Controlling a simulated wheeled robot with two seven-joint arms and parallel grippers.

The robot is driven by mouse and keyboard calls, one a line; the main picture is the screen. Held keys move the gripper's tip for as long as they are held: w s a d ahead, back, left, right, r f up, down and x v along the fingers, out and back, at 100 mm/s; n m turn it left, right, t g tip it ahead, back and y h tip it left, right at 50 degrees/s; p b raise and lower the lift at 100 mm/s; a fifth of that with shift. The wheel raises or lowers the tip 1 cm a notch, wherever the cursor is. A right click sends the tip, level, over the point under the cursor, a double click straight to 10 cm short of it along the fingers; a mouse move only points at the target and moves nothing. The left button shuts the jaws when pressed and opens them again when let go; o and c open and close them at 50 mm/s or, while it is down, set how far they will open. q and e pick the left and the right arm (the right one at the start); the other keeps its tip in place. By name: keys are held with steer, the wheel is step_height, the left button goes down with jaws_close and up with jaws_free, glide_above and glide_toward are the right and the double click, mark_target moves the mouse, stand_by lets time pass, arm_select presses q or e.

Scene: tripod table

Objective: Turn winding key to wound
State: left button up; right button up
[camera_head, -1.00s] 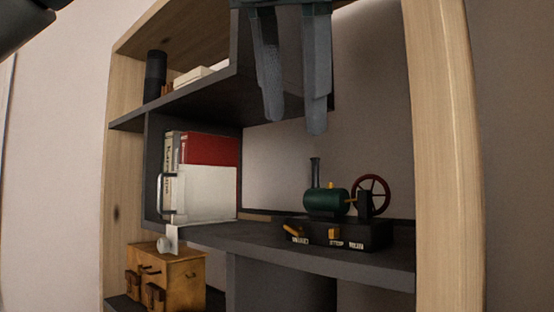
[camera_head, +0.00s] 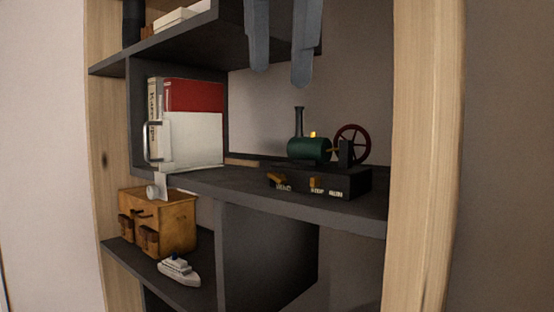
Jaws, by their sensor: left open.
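A toy steam engine with a green boiler (camera_head: 309,150), a dark chimney and a red flywheel (camera_head: 352,144) stands on a black base (camera_head: 345,184) on the middle shelf. On the base's front, a small orange key (camera_head: 276,178) sits at the left by a label that seems to read WIND. A second orange lever (camera_head: 315,183) sits by labels that seem to read STOP and RUN. My left gripper (camera_head: 280,77) hangs from the top edge, fingers down, open and empty. In the picture it is above the engine, apart from it. My right gripper is not in view.
The wooden shelf post (camera_head: 428,150) stands right of the engine. The upper shelf (camera_head: 190,50) is at the upper left. Red and white binders (camera_head: 194,125) stand left of the engine. A wooden box (camera_head: 170,222) and a toy ship (camera_head: 179,270) sit below. Bare shelf (camera_head: 235,183) lies left of the engine.

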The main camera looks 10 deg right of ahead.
mark_target(276, 175)
arm_select(q)
steer(key=p+x, duration=0.4)
steer(key=x, duration=1.1)
steer(key=shift+w+f, duration=0.2)
